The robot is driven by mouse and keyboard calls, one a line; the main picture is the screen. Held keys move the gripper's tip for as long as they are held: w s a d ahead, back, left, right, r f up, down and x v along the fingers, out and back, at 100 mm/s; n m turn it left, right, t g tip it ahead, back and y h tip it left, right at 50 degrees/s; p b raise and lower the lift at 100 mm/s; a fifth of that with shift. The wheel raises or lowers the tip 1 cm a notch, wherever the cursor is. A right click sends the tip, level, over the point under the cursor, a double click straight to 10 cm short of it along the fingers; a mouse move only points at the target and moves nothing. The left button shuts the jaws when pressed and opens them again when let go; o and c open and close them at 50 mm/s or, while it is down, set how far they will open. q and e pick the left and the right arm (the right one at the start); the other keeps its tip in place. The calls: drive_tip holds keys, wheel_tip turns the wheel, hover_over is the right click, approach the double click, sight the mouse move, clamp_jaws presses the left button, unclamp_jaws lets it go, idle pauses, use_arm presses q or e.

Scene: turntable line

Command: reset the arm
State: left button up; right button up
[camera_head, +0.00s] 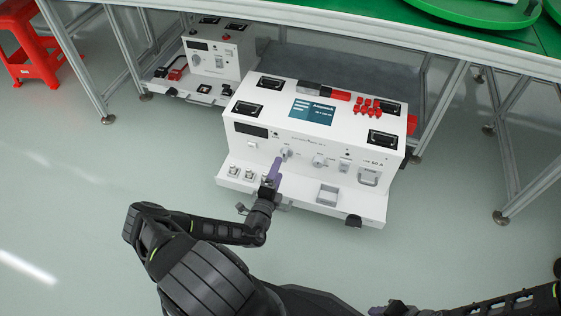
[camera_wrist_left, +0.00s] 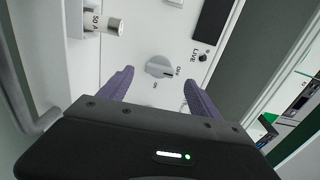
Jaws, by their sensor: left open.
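My left gripper (camera_head: 274,172) is open in front of the front panel of a large white machine (camera_head: 305,148). In the left wrist view the two purple fingers (camera_wrist_left: 160,90) are spread apart, with a grey rotary knob (camera_wrist_left: 160,67) beyond and between their tips. The knob has ON and OFF marks beside it, and the fingers do not appear to be closed on it. In the head view the knob (camera_head: 286,152) sits just above the fingertips.
A smaller white machine (camera_head: 219,55) stands behind to the left. A green-topped table (camera_head: 350,22) with metal legs stands over both. A red stool (camera_head: 30,48) is at the far left. Other switches and a handle (camera_head: 369,178) share the panel. Pale floor lies open at left.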

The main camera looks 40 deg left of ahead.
use_arm(q)
drive_tip(key=shift+v, duration=1.15)
